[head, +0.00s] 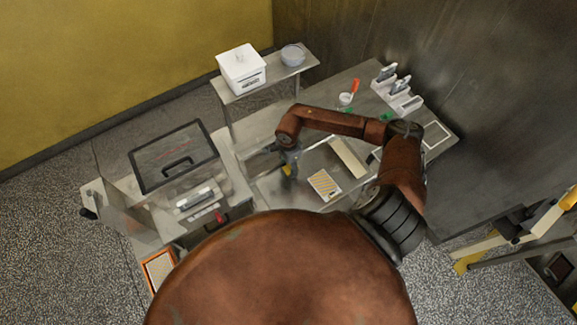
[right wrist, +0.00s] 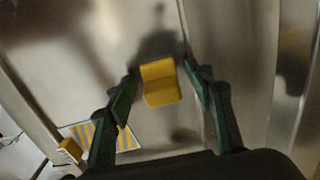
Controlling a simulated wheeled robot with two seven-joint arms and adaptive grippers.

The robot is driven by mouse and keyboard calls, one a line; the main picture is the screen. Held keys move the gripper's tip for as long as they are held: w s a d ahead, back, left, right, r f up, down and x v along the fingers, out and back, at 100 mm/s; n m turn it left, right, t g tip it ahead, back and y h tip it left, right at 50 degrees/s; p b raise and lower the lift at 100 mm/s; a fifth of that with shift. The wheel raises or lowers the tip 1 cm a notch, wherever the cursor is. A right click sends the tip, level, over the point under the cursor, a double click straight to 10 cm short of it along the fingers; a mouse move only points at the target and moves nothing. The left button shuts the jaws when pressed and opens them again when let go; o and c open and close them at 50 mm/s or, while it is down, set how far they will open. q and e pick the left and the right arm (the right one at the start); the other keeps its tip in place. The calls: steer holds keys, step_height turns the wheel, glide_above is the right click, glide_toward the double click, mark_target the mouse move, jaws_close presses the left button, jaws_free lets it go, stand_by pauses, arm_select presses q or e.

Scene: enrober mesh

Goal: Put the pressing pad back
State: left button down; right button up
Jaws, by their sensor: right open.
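A small yellow block (right wrist: 160,83), which I take to be the pressing pad, lies on the metal surface in the right wrist view. My right gripper (right wrist: 163,70) is open, with its dark green fingers on either side of the block and a gap on each side. Nothing is held. In the head view my right gripper (head: 289,163) points down over the worktop, with a bit of yellow (head: 288,171) at its tips. How high the fingertips are above the surface is hard to tell. My left gripper is not in view.
A yellow-and-white striped panel (head: 324,185) lies right of the gripper, beside a pale bar (head: 348,157). A lidded machine (head: 174,157) stands to the left. A white box (head: 241,70) and a grey bowl (head: 293,54) stand on the rear shelf. A white rack (head: 397,92) stands at the back right.

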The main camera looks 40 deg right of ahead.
mark_target(289, 169)
step_height(289, 169, up, 12)
steer(key=b, duration=0.2)
stand_by(0.7)
